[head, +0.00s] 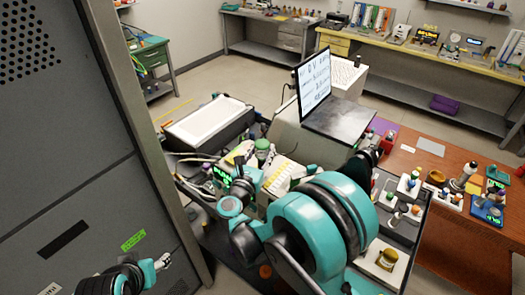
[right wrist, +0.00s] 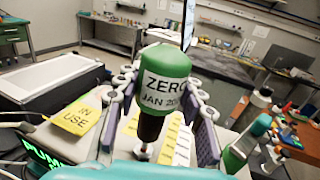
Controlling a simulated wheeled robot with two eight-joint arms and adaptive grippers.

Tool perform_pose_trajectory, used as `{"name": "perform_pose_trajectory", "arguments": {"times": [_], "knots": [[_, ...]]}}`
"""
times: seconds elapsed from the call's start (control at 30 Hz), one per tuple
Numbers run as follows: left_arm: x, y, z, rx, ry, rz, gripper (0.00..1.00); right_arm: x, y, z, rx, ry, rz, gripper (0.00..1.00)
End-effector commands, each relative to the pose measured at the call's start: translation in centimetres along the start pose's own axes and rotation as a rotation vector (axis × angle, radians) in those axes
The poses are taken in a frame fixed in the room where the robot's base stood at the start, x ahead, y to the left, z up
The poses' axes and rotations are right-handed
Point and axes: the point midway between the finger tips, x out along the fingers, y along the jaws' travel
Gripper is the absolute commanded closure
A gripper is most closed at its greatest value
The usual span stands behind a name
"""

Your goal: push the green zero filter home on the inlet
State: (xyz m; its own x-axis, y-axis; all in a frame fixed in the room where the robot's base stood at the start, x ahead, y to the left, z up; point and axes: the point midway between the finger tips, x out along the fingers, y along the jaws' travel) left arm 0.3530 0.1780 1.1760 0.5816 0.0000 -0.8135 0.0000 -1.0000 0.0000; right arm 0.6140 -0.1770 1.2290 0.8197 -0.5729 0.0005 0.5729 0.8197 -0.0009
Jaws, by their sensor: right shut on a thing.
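The green zero filter (right wrist: 164,85) has a white label reading ZERO and a dark lower part. My right gripper (right wrist: 163,100) is shut on it, one finger on each side, and holds it about upright. A pale metal stub (right wrist: 143,151), seemingly the inlet, shows right under the dark end; I cannot tell whether they touch. In the head view the filter (head: 262,147) shows as a small green cylinder by my right gripper (head: 252,170), beyond my teal arm. My left gripper (head: 160,263) is at the lower left, away from the filter; its jaws are too small to judge.
A yellow IN USE tag (right wrist: 77,111) and a green PUMP display (right wrist: 48,160) are left of the filter. A tray of bottles (head: 402,215) is at right. A grey cabinet (head: 75,110) walls the left.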

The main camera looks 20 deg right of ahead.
Motion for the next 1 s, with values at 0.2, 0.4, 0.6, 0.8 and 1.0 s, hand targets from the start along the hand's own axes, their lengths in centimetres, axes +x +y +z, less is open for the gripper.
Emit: {"name": "perform_pose_trajectory", "arguments": {"times": [0.2,0.4,0.6,0.8,1.0], "knots": [[0.0,0.0,-0.01,0.0,0.0,0.0,0.44,0.0,0.01,0.01,0.0,0.0,0.0,0.93],[0.28,0.0,0.2,0.0,0.0,0.0,0.44,0.02,0.01,-0.07,0.0,0.0,0.0,0.93],[0.3,0.0,0.21,0.0,0.0,0.0,0.44,0.03,0.01,0.0,0.0,0.0,0.0,0.93],[0.37,0.0,0.26,0.0,0.0,0.0,0.44,0.02,0.01,-0.09,0.0,0.0,0.0,0.93],[0.77,0.0,0.55,0.0,0.0,0.0,0.44,0.02,0.0,-0.56,0.0,0.0,0.0,0.93]]}}
